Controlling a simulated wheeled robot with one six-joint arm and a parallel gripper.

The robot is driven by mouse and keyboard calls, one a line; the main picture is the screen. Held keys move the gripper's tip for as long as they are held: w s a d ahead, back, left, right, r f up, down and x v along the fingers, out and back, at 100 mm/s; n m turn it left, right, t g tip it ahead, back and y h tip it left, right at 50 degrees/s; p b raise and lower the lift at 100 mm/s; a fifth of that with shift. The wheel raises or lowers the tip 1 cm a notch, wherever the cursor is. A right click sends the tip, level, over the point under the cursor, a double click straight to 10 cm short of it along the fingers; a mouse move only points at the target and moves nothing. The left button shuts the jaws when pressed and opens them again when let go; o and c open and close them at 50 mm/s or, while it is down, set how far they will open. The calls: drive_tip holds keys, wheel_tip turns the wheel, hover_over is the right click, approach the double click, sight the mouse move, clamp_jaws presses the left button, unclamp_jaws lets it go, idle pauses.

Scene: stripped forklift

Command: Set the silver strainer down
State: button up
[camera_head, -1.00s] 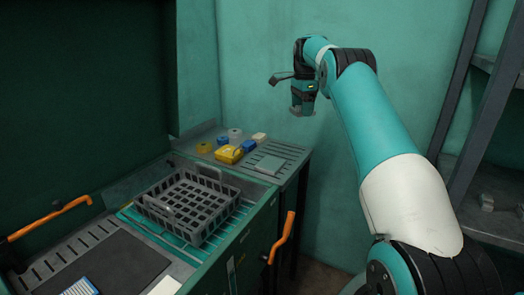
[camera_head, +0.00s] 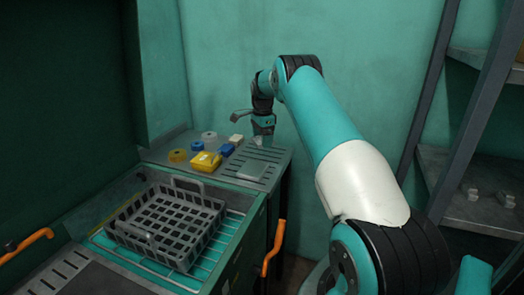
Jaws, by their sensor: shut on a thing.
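My gripper (camera_head: 263,137) is at the back right of the slotted grey side counter (camera_head: 272,163), pointing down, with its tip low at the counter's far edge. It is shut on a small pale grey piece, which I take to be the silver strainer (camera_head: 262,142). Most of that piece is hidden by the fingers or too small to make out. I cannot tell whether it touches the counter.
A grey basket (camera_head: 168,221) stands front left. An orange lever (camera_head: 273,249) juts up in front.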

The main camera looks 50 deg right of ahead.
sight(263, 157)
drive_tip(key=shift+f+p, duration=0.45)
drive_tip(key=shift+f, duration=2.45)
drive_tip(key=shift+f, duration=0.2)
drive_tip(key=o, duration=0.8)
